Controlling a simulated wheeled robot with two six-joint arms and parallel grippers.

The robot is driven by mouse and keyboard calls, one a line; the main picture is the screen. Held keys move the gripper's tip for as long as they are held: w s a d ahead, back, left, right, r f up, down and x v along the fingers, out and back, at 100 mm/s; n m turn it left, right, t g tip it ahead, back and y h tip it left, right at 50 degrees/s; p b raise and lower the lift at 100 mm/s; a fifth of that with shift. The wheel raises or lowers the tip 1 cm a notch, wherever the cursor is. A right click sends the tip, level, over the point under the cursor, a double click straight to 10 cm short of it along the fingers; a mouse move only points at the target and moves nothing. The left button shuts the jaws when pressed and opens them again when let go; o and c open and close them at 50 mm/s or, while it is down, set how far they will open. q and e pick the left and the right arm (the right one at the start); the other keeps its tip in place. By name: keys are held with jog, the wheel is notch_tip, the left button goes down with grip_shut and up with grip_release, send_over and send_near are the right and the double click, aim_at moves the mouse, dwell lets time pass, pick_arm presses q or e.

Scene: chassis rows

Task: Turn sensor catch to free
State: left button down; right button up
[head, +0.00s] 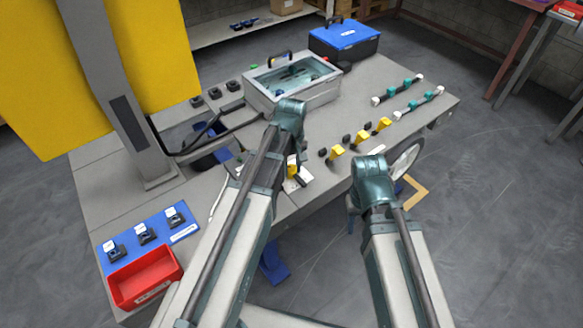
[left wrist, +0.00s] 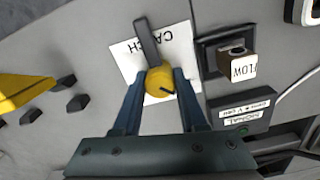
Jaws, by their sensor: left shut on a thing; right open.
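The sensor catch shows in the left wrist view as a round yellow knob (left wrist: 160,81) with a dark bar (left wrist: 147,42) sticking out away from my gripper. The bar lies across a white label (left wrist: 178,47) lettered CATCH, covering part of the word. My left gripper (left wrist: 160,88) is shut on the yellow knob, a finger on each side. In the head view a bit of yellow (head: 291,165) shows beside my left arm, which hides most of that spot. My right arm (head: 370,175) is at the table's front edge; its fingers are hidden.
A box marked LOW (left wrist: 237,66) and a SIGNAL unit with a green light (left wrist: 241,113) sit close to the catch. Yellow-topped pieces (head: 337,152) stand along the front edge. A glass-lidded case (head: 325,95), blue toolbox (head: 344,38) and red bin (head: 145,277) are farther off.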

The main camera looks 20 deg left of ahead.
aim_at(292, 167)
pick_arm(q)
jog(key=shift+c, duration=2.3)
grip_release()
jog(key=shift+r, duration=0.15)
notch_tip(292, 167, up, 14)
jog(key=p, duration=1.3)
jog(key=shift+f+p, duration=0.25)
jog(key=shift+p, duration=0.15)
jog(key=s+d+r+m+p, duration=0.2)
jog(key=s+d+m, duration=0.3)
jog(key=s+m, duration=0.1)
jog(key=s+d+r+m+y+p, duration=0.1)
jog(key=s+d+r+m+p, duration=0.1)
jog(key=s+d+m, duration=0.3)
jog(key=s, duration=0.3)
jog(key=shift+s+d+r+m, duration=0.2)
jog(key=shift+s+d+m, duration=0.1)
jog(key=shift+m, duration=0.1)
